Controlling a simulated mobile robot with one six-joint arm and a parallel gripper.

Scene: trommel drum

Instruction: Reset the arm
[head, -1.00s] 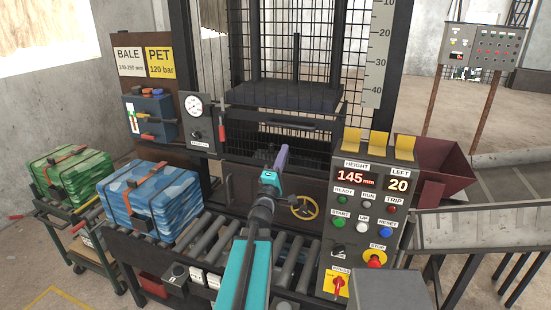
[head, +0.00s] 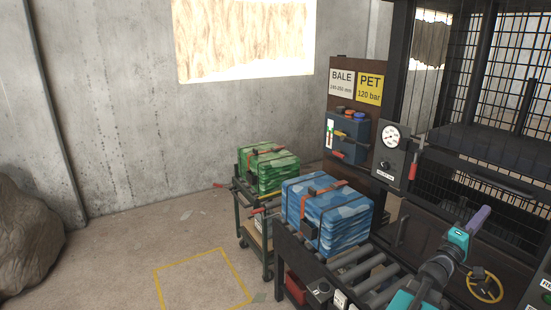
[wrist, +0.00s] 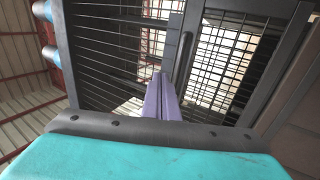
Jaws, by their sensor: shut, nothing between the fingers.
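My gripper (head: 480,217) has purple fingers and a teal wrist. In the head view it is at the lower right, in front of the baler press (head: 480,140), pointing up and to the right. In the wrist view the two purple fingers (wrist: 161,97) lie together with nothing between them, so it is shut and empty. Beyond them are the press's dark frame and mesh. The fingers appear clear of the press in the wrist view.
A blue strapped bale (head: 328,218) sits on the roller conveyor (head: 360,272), left of my arm. A green bale (head: 268,171) is on a cart behind it. A yellow handwheel (head: 484,285) is close to my wrist. A yellow floor outline (head: 205,278) surrounds empty floor at left.

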